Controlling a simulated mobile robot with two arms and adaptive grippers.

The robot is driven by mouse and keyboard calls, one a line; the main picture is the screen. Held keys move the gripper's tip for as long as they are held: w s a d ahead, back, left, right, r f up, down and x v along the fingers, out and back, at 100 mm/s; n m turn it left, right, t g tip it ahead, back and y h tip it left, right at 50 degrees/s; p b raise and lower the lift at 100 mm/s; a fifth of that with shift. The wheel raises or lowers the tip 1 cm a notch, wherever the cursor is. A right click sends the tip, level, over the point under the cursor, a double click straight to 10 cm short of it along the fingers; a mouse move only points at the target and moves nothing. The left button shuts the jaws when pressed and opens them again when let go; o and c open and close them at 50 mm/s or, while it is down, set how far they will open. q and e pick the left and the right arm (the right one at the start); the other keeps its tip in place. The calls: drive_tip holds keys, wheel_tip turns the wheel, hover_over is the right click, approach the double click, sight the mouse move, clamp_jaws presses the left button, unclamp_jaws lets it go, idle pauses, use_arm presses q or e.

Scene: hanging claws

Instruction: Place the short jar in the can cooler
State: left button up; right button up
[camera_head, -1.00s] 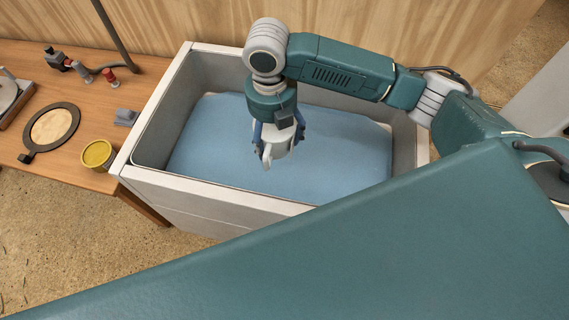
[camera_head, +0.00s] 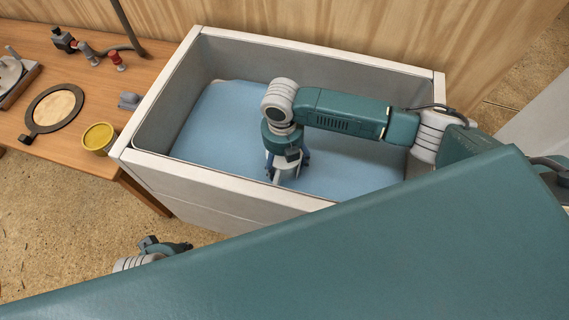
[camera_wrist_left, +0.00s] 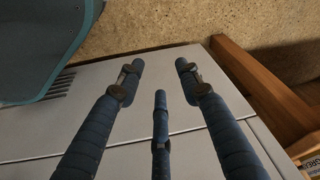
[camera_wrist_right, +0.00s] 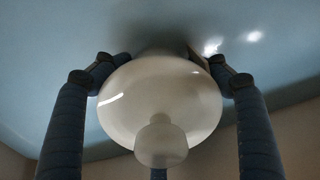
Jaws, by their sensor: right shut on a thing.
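The can cooler (camera_head: 222,194) is a large pale open box with a light blue floor. The short jar (camera_wrist_right: 160,95) is white and round with a knob, seen close in the right wrist view. My right gripper (camera_head: 287,170) points down inside the cooler, near its front wall, shut around the jar (camera_head: 287,176), which is partly hidden by the fingers. I cannot tell whether the jar touches the blue floor. My left gripper (camera_head: 170,247) is outside, in front of the cooler; in the left wrist view its fingers (camera_wrist_left: 160,75) are spread and empty.
A wooden table (camera_head: 75,145) stands left of the cooler. It holds a yellow cup (camera_head: 98,139), a round framed disc (camera_head: 54,108), a small grey item (camera_head: 129,101) and a red-topped item (camera_head: 117,60). A wooden wall (camera_head: 330,30) is behind. The cooler's left part is clear.

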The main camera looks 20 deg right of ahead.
drive_tip(key=shift+f, duration=0.55)
use_arm(q)
drive_tip(key=shift+r, duration=0.5)
use_arm(e)
drive_tip(key=o, duration=2)
use_arm(q)
wheel_tip(320, 180, down, 10)
drive_tip(key=s+p, duration=0.2)
drive_tip(key=p, duration=0.1)
drive_tip(key=shift+f, duration=0.15)
use_arm(e)
wheel_tip(320, 180, up, 12)
drive_tip(key=shift+w+a+r, duration=0.1)
drive_tip(key=shift+a, duration=0.05)
